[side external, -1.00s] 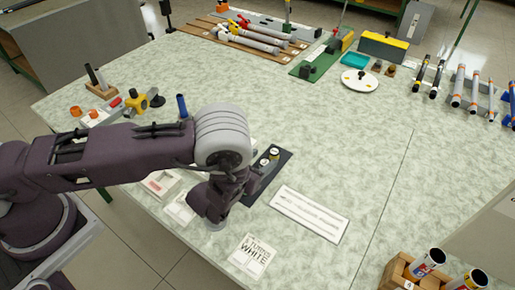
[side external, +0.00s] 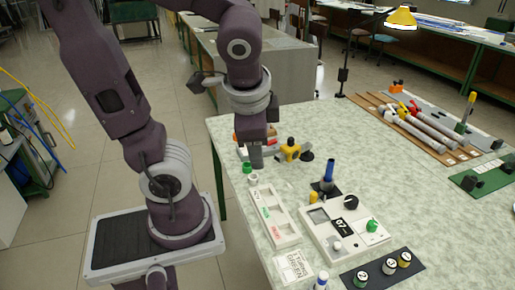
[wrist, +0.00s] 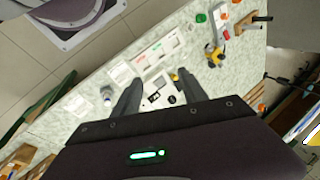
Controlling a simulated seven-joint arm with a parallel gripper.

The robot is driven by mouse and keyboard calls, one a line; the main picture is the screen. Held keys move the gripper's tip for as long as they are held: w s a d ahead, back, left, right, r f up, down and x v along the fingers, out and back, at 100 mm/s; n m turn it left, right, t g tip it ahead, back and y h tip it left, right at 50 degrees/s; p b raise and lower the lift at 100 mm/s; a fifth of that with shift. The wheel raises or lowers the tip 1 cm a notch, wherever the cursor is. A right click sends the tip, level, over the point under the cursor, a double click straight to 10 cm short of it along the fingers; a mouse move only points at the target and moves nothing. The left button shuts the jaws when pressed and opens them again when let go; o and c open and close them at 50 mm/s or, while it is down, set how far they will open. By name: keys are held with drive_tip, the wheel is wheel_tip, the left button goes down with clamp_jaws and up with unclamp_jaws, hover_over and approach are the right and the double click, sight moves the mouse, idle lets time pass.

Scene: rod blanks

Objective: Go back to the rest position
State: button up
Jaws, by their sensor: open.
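My gripper (side external: 257,157) hangs from the raised arm with its fingers pointing down, in front of the far left part of the table in the side view. In the wrist view my gripper (wrist: 158,88) has its two dark fingers spread apart, with nothing between them. Through the gap, well below, shows a white control box (wrist: 157,96).
A white labelled tray (side external: 268,207), a yellow clamp (side external: 290,150) and a printed card (side external: 293,267) lie on the table (side external: 370,145). A dark mat (side external: 346,281) holds several jars. Rods lie on a brown rack (side external: 385,117) farther back. The table's middle has free room.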

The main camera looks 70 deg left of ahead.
drive_tip(key=s+d+r+n+t+h, duration=0.2)
drive_tip(key=d+r+n+t+h, duration=0.1)
drive_tip(key=d, duration=0.4)
drive_tip(key=shift+r+n+h, duration=0.3)
drive_tip(key=shift+r+h, duration=0.15)
drive_tip(key=shift+h, duration=0.05)
